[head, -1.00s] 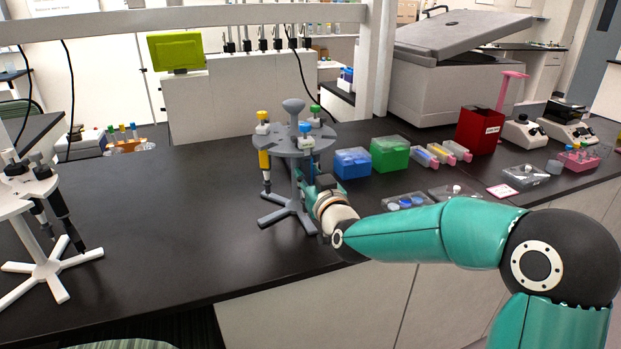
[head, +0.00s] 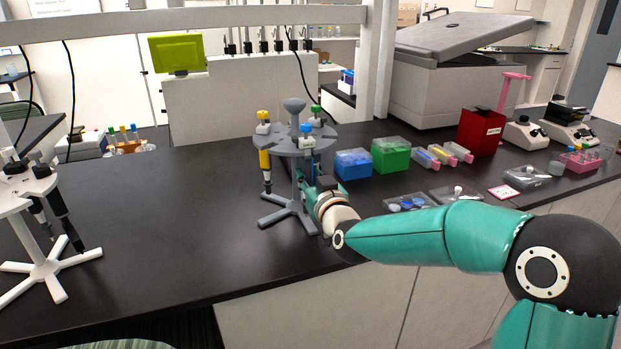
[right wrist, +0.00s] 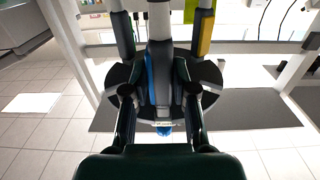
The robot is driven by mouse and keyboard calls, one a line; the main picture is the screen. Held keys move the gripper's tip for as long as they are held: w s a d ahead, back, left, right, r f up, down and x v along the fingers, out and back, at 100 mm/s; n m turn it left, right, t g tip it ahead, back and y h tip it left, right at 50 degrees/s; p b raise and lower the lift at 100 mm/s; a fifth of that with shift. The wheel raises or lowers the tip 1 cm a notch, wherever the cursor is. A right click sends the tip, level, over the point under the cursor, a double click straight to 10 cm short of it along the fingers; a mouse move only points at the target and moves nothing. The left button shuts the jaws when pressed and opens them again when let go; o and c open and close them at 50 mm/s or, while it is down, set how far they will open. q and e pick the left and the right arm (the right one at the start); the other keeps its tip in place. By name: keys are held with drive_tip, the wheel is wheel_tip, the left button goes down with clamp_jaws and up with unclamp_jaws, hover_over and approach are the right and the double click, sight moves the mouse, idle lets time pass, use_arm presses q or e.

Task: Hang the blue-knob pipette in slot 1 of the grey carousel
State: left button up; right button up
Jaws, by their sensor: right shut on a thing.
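The grey carousel (head: 295,142) stands on the dark bench. The blue-knob pipette (head: 306,138) is upright at the carousel's near right edge, its knob and white head above the disc. Its blue body (right wrist: 152,80) shows between the fingers in the right wrist view. My right gripper (head: 312,190) is shut on this pipette just below the disc; the fingers also show in the right wrist view (right wrist: 160,108). Whether the pipette is seated in its slot I cannot tell. A yellow-knob pipette (head: 264,145) hangs at the left and a green-knob one (head: 316,112) at the back right. My left gripper is not in view.
A white carousel (head: 45,262) with dark pipettes stands at the left. A blue box (head: 352,163), a green box (head: 391,154) and a red bin (head: 480,131) stand to the right. The bench (head: 165,215) between the two carousels is clear.

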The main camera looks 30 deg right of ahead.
drive_tip(key=shift+f, duration=0.3)
drive_tip(key=o, duration=0.8)
drive_tip(key=shift+r, duration=0.1)
drive_tip(key=shift+s+a, duration=0.15)
drive_tip(key=shift+s, duration=0.4)
drive_tip(key=v, duration=1.1)
